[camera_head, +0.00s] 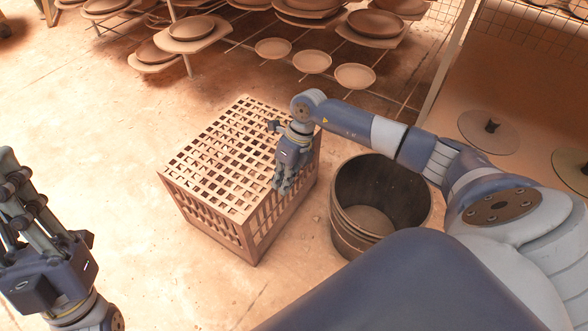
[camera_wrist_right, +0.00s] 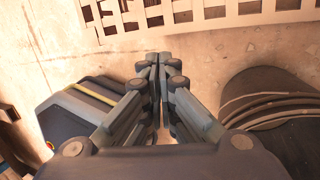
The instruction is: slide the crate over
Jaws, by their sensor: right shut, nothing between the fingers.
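The crate (camera_head: 222,158) is a brown slatted box standing on the floor in the middle of the head view. Its lower slats (camera_wrist_right: 200,14) show along the top of the right wrist view. My right gripper (camera_head: 283,188) is shut and empty, pointing down at the crate's right side. In the right wrist view its fingertips (camera_wrist_right: 159,58) meet, below the slats; I cannot tell whether they touch the crate. My left gripper (camera_head: 12,190) is at the left edge of the head view, well away from the crate, with its fingers pointing up and apart.
A dark round tub (camera_head: 345,228) stands on the floor just right of the crate; it also shows in the right wrist view (camera_wrist_right: 285,125). Racks with clay plates (camera_head: 312,62) stand behind. The floor (camera_head: 120,130) left of the crate is clear.

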